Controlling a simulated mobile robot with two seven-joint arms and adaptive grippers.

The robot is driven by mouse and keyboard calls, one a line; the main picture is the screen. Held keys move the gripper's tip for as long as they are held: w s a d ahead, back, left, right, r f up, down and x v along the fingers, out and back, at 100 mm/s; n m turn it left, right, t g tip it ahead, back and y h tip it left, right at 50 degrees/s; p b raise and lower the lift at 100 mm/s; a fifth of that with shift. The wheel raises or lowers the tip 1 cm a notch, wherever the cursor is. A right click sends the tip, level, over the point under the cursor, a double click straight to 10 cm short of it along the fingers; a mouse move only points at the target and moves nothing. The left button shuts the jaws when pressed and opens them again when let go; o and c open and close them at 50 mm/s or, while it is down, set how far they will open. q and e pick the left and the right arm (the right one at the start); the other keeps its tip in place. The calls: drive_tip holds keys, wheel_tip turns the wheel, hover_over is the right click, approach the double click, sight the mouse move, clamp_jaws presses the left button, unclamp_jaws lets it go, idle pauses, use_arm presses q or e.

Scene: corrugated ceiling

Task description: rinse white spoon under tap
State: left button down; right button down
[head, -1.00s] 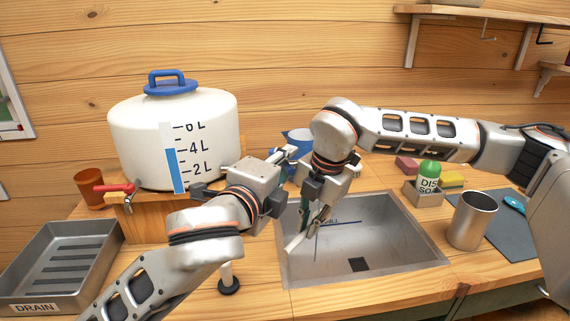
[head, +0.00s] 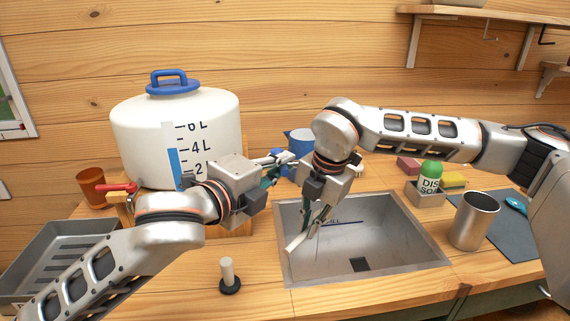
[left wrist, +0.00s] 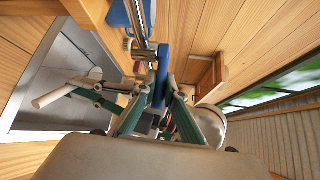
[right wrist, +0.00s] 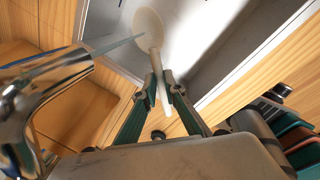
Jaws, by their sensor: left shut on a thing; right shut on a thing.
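The white spoon (right wrist: 149,27) is held by its handle in my right gripper (right wrist: 160,88), which is shut on it. In the head view the spoon (head: 297,241) hangs tilted below my right gripper (head: 311,212), over the sink (head: 400,255). A thin bluish streak, apparently water, runs from the chrome tap (right wrist: 40,88) to the spoon's bowl in the right wrist view. My left gripper (left wrist: 158,108) is shut on the tap's blue lever (left wrist: 163,66). In the head view, my left gripper (head: 271,172) is left of the right one, near the sink's back-left corner.
A white water tank (head: 145,130) stands at the back left, with an orange cup (head: 91,188) and a drain tray (head: 50,245) nearby.

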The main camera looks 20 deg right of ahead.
use_arm(q)
drive_tip(key=shift+a+m+g+h, duration=0.25)
drive_tip(key=shift+m+g+h, duration=0.15)
drive_tip(key=shift+m+g, duration=0.15)
drive_tip(key=c, duration=2.1)
unclamp_jaws()
drive_tip(key=v, duration=1.2)
drive_tip(key=shift+w, duration=0.1)
use_arm(e)
drive_tip(key=shift+s+d, duration=0.1)
